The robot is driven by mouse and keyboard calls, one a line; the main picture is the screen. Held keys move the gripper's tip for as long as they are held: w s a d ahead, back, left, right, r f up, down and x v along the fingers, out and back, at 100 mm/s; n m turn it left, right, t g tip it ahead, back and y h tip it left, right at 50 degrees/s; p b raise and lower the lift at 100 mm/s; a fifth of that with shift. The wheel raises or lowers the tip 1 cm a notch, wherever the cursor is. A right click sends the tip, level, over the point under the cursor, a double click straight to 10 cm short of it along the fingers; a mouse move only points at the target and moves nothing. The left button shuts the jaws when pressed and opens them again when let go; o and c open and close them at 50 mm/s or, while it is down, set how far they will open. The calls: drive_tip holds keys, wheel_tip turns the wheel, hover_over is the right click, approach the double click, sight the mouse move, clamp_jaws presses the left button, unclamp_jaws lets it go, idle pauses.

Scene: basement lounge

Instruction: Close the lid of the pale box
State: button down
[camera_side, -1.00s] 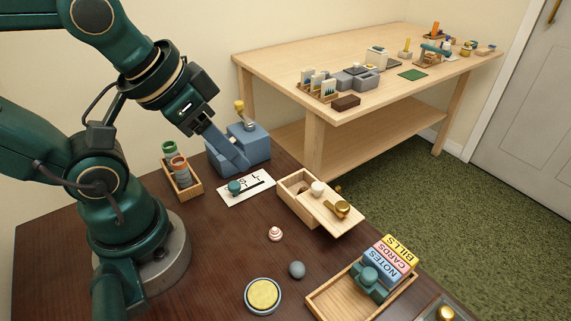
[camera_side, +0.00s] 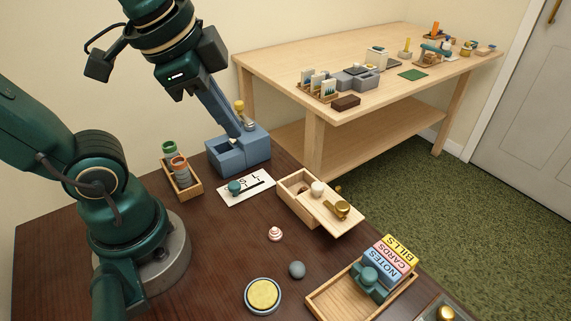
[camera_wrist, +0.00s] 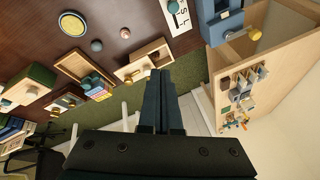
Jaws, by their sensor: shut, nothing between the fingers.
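The pale box (camera_side: 288,199) is a light wooden box on the dark table. Its flat sliding lid (camera_side: 329,221) is drawn out toward the lower right, leaving the far-left part of the box open. A brass knob (camera_side: 342,208) sits on the lid. A small white round thing (camera_side: 317,188) and a dark brown thing show at the opening. My gripper (camera_side: 238,133) is shut and empty, up and left of the box, in front of or above the blue box.
A blue box (camera_side: 232,157) with a mustard knob stands behind the pale box. A white card (camera_side: 246,188) and a crate of jars (camera_side: 184,183) lie left. A striped top (camera_side: 275,233), grey ball (camera_side: 297,269) and wooden tray (camera_side: 333,296) are nearer. Dark tabletop is clear between them.

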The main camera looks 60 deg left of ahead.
drive_tip(key=w+d+r+m+g+y, duration=0.1)
drive_tip(key=w+r+m+g, duration=0.15)
drive_tip(key=w+m, duration=0.3)
drive_tip(key=m+y, duration=0.2)
drive_tip(key=m, duration=0.6)
hover_over(319, 202)
drive_tip(key=s+d, duration=0.1)
drive_tip(key=d, duration=0.1)
wheel_tip(319, 202, down, 3)
drive_tip(key=shift+m+g, duration=0.55)
drive_tip(key=shift+m, duration=0.1)
drive_tip(key=f, duration=1.3)
drive_tip(key=shift+w+f, duration=0.2)
drive_tip(key=shift+w, duration=0.1)
drive_tip(key=shift+a, duration=0.15)
drive_tip(key=a, duration=0.6)
drive_tip(key=shift+a, duration=0.15)
drive_tip(key=shift+r, duration=0.1)
